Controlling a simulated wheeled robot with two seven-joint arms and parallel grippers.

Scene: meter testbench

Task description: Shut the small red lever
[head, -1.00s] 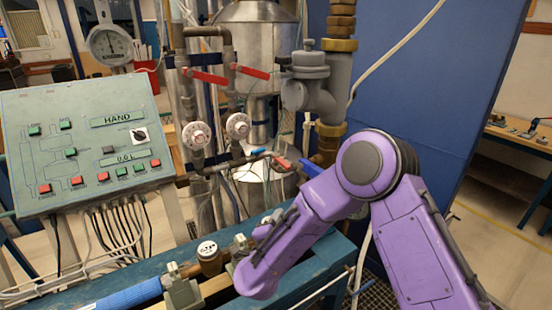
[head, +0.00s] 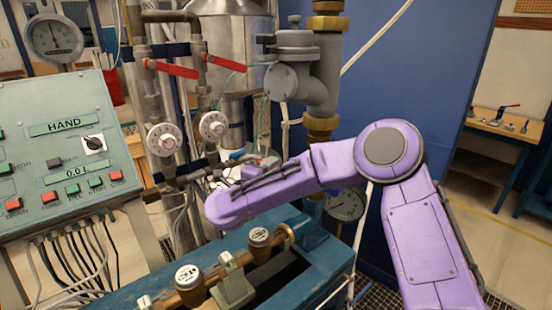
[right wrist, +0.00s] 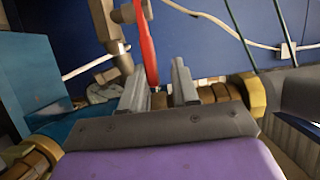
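In the right wrist view a red lever (right wrist: 147,45) hangs down from a grey pipe fitting (right wrist: 108,28). Its lower end is between the two grey fingers of my right gripper (right wrist: 159,72), closer to the left finger. The fingers stand apart, and I see no firm grip on the lever. In the head view my purple right arm reaches left across the blue bench, with its wrist in front of the pipework. It covers much of the small lever's area, where a blue handle (head: 237,154) shows. My right fingers cannot be made out there. My left gripper is out of view.
Two longer red handles (head: 170,68) sit on the upper pipes, above two round white dials (head: 165,139). A green control panel (head: 62,150) stands at the left. A grey valve body (head: 302,78) stands close above my arm. A blue bench (head: 190,250) carries brass fittings.

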